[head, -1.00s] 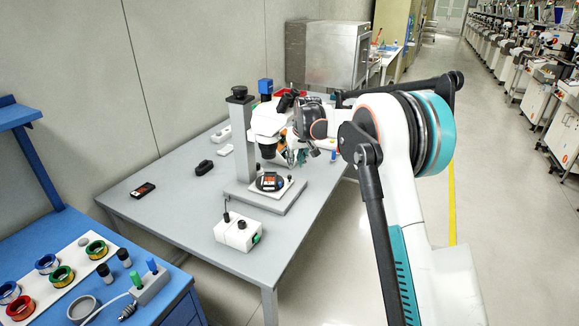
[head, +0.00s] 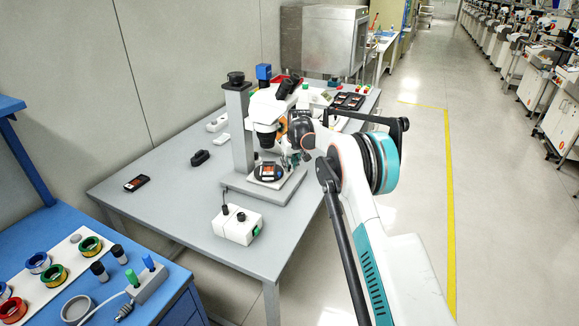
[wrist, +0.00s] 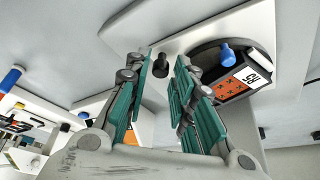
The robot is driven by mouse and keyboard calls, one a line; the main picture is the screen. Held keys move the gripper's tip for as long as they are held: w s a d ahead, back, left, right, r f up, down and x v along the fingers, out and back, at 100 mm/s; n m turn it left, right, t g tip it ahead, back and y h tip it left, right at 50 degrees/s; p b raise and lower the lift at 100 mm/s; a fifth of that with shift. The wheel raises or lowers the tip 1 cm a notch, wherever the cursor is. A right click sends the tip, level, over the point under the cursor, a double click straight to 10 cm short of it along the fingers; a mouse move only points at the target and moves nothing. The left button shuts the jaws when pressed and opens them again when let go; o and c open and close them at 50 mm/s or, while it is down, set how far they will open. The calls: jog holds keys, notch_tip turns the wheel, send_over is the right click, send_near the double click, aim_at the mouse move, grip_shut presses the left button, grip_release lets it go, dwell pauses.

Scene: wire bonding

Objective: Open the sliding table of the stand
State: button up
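The microscope stand (head: 239,130) stands upright on the grey table. Its white sliding table (head: 255,182) carries a round black holder with an orange-and-black part, and it also shows in the wrist view (wrist: 185,32). In the wrist view a small black knob (wrist: 161,66) lies between my fingertips, and a blue knob (wrist: 227,55) stands by the round holder. My gripper (wrist: 164,60) is open, with its teal finger pads apart on both sides of the black knob; I cannot tell whether they touch it. In the head view my gripper (head: 296,158) is at the right side of the sliding table, partly hidden.
A white control box (head: 237,224) stands in front of the stand. A dark handheld device (head: 137,183) and a black object (head: 200,158) lie to the left. Black trays (head: 349,101) lie behind my arm.

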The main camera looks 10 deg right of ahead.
jog(key=shift+w+f, duration=0.1)
jog(key=shift+f, duration=0.2)
grip_shut()
jog(key=s+d, duration=0.4)
jog(key=d, duration=0.1)
jog(key=s+d, duration=0.2)
jog(key=d, duration=0.1)
jog(key=shift+d, duration=0.15)
grip_release()
